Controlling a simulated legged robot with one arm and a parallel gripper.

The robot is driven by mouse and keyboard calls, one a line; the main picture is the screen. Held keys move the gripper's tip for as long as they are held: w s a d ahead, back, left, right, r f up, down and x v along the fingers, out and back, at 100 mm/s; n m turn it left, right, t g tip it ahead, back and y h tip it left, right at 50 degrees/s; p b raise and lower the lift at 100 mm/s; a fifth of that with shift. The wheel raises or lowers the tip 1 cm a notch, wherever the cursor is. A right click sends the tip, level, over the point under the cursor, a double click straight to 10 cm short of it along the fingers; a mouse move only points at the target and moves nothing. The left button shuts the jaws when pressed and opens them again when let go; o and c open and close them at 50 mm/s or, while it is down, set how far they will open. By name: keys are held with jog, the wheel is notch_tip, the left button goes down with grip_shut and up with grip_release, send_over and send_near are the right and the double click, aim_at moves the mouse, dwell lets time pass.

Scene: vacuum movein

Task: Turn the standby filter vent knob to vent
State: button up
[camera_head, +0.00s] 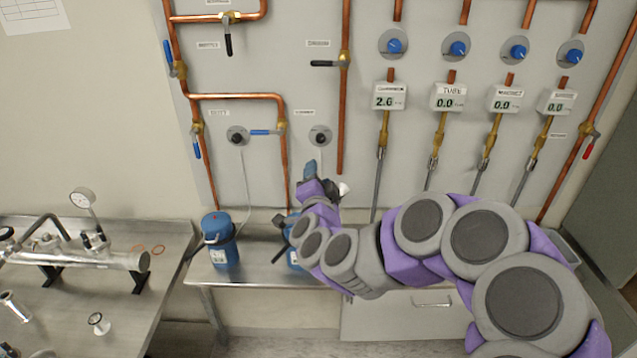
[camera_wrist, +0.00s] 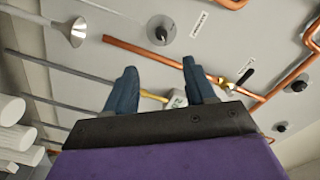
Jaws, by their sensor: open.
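The standby filter vent knob (camera_head: 320,138) is a small dark knob on a round grey plate, low on the wall panel under a small label. It also shows near the top of the wrist view (camera_wrist: 160,31), beyond my fingertips. I cannot read its setting. My gripper (camera_head: 311,169) is just below the knob in the head view, with its blue fingers pointing up towards the panel. In the wrist view the two fingers (camera_wrist: 160,70) are spread apart with nothing held between them. They appear apart from the knob.
A similar knob (camera_head: 238,136) is to the left, with a blue-handled valve (camera_head: 281,128) between them. A copper pipe (camera_head: 343,125) with a black-handled valve runs close on the right. A blue canister (camera_head: 219,240) stands on the metal bench below. A silver cone (camera_wrist: 75,33) is near my fingers.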

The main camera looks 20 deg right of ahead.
jog(key=shift+s+b, duration=0.4)
jog(key=shift+b, duration=0.05)
jog(key=shift+a, duration=0.1)
jog(key=s+a+f+n+g+y, duration=0.2)
jog(key=s+a+n+y, duration=0.2)
jog(key=a+n+y, duration=0.45)
jog(key=s+a+f+n+g, duration=0.4)
jog(key=s+a+f+g, duration=0.15)
jog(key=s, duration=0.55)
jog(key=s+d+f+g+h, duration=0.1)
jog(key=s+d+g, duration=0.1)
jog(key=s, duration=0.7)
jog(key=s+d+f+n+g+h, duration=0.1)
jog(key=s+d+g, duration=0.2)
jog(key=s, duration=0.7)
jog(key=s+d+f+n+g+h, duration=0.1)
jog(key=s+d+f+g, duration=0.1)
jog(key=s+g, duration=0.4)
jog(key=s+d, duration=0.1)
jog(key=s, duration=0.2)
jog(key=shift+s, duration=0.15)
